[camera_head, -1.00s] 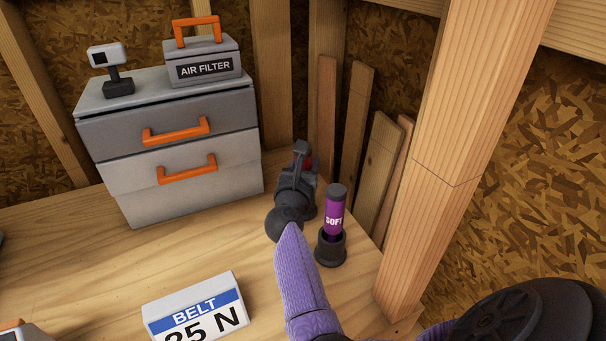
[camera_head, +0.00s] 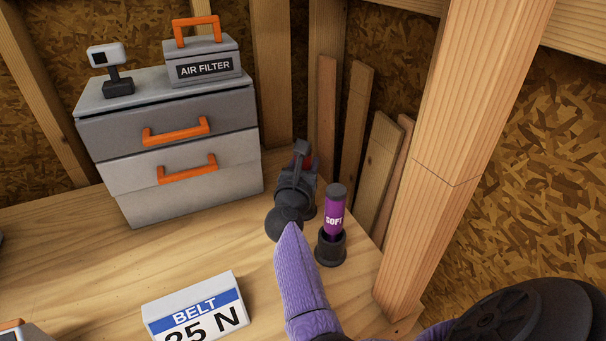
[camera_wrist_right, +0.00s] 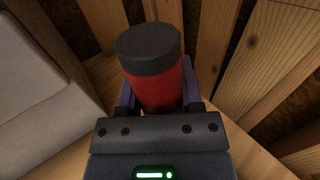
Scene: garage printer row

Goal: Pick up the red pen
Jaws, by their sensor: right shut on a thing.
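The red pen is a thick red cylinder with a dark cap; it fills the middle of the right wrist view (camera_wrist_right: 155,82). My right gripper (camera_wrist_right: 165,92) is shut on it, with a finger on either side of its body. In the head view my right gripper (camera_head: 298,172) is at the back right of the bench, and only a sliver of red (camera_head: 308,163) shows beside it. The pen's lower end is hidden, so I cannot tell whether it touches anything below. My left gripper is not in view.
A purple pen marked SOFT (camera_head: 335,215) stands in a black holder (camera_head: 330,249) just right of my right wrist. A grey drawer unit (camera_head: 165,140) stands at the left, and a BELT sign (camera_head: 195,306) in front. Wooden planks and a post close off the right.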

